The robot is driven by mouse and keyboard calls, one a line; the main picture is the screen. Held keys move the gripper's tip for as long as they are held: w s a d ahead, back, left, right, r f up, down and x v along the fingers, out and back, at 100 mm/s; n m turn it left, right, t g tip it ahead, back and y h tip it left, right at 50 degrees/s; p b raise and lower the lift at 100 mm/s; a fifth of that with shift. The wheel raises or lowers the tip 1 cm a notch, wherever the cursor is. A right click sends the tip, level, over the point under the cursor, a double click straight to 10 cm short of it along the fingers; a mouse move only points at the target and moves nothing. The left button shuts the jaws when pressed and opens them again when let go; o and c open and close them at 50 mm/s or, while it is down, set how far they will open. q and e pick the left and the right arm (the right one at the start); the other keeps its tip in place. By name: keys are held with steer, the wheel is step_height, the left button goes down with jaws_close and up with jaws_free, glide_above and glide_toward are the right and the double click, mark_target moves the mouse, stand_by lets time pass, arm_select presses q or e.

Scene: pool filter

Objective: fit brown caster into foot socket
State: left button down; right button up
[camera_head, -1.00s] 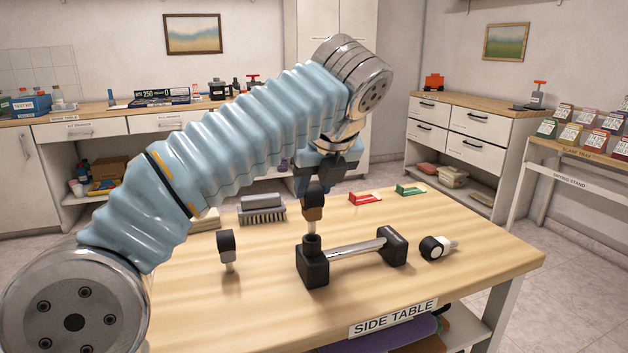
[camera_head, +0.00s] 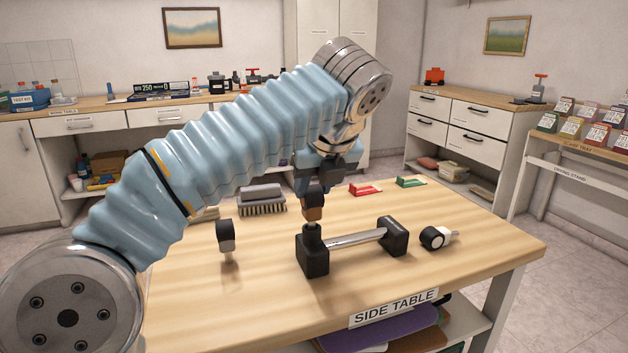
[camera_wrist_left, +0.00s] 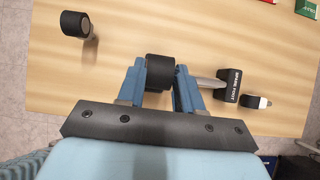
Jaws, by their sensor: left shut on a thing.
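My left gripper (camera_head: 313,187) is shut on the brown caster (camera_head: 313,208), a dark wheel with a brown fork, held upright with its stem down. It is directly above the socket collar of the near black foot (camera_head: 313,258). Only a short bit of stem shows over the collar; whether its tip is inside the socket I cannot tell. In the left wrist view the dark wheel (camera_wrist_left: 160,70) sits between the blue fingers and hides the socket. A metal bar (camera_head: 356,239) joins this foot to a second black block (camera_head: 394,235). My right gripper is out of view.
A brush (camera_head: 262,200) and red (camera_head: 366,190) and green (camera_head: 411,182) items lie behind. The table's front is clear.

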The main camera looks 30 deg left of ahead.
arm_select(q)
steer(key=shift+f+b, duration=0.4)
steer(key=shift+f, duration=0.4)
steer(key=c, duration=0.7)
jaws_free()
steer(key=shift+r, duration=0.1)
steer(key=shift+o, duration=0.2)
steer(key=p+v, duration=0.4)
steer(key=shift+r, duration=0.3)
steer(key=shift+s+d+r+p, duration=0.2)
steer(key=shift+s+p, duration=0.05)
steer(key=shift+p, duration=0.15)
steer(key=shift+f, duration=0.1)
